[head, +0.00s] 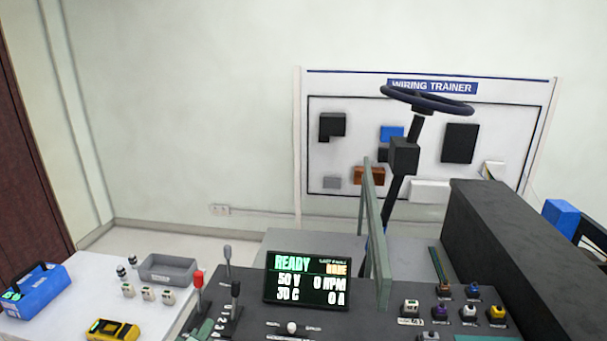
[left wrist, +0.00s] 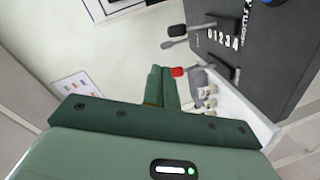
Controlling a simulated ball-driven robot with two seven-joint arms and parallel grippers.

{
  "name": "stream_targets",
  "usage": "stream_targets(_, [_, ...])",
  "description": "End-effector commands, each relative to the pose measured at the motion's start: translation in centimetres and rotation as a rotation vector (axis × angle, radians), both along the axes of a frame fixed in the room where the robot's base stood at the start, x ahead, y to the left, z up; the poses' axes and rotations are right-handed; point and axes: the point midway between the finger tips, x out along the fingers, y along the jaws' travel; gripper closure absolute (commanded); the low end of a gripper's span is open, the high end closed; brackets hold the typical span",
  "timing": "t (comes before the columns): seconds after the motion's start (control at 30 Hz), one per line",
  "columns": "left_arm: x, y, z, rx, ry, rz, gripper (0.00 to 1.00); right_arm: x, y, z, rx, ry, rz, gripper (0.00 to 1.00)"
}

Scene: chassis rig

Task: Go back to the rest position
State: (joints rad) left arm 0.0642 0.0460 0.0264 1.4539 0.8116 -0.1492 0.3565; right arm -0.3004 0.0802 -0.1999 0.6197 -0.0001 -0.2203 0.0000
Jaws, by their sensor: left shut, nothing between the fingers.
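My left gripper (head: 203,330) shows only in part as a green shape at the bottom edge of the head view, just below the levers. In the left wrist view its two green fingers (left wrist: 162,78) lie together, shut with nothing between them. A red-knobbed lever (head: 198,282) stands just above the gripper in the head view; its red knob (left wrist: 178,72) shows close beside the fingertips in the left wrist view, and I cannot tell whether they touch. My right gripper is not in view.
A white table at left holds a grey tray (head: 168,277), blue device (head: 36,291) and yellow meter (head: 112,330).

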Motion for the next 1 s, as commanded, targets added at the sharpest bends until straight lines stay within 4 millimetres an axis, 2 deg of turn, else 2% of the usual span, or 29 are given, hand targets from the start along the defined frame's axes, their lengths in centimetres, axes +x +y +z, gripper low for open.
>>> stream_targets(0.03, [-2.8,-1.9,-0.6,0.198,0.058,-0.124,1.0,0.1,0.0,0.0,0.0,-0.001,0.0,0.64])
stream_targets(0.07, [-4.6,-2.8,-1.0,0.332,0.099,-0.201,1.0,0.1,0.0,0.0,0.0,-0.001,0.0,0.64])
stream_targets(0.1, [-6.9,-3.6,-1.4,0.503,0.154,-0.291,1.0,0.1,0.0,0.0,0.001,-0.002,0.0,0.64])
stream_targets(0.17, [-10.1,-4.0,-2.0,0.719,0.228,-0.395,1.0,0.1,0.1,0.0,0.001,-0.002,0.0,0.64])
stream_targets(0.3, [-15.8,-3.0,-2.0,1.094,0.381,-0.544,1.0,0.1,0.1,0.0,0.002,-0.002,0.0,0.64])
stream_targets(0.5, [-22.0,0.0,-0.2,1.456,0.579,-0.651,1.0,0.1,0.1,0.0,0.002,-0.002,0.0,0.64])
stream_targets(0.77, [-28.2,4.1,3.9,1.758,0.824,-0.709,1.0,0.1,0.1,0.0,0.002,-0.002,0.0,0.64])
stream_targets(1.0, [-27.5,2.6,-4.3,1.685,0.82,-0.806,1.0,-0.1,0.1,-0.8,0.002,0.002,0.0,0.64])
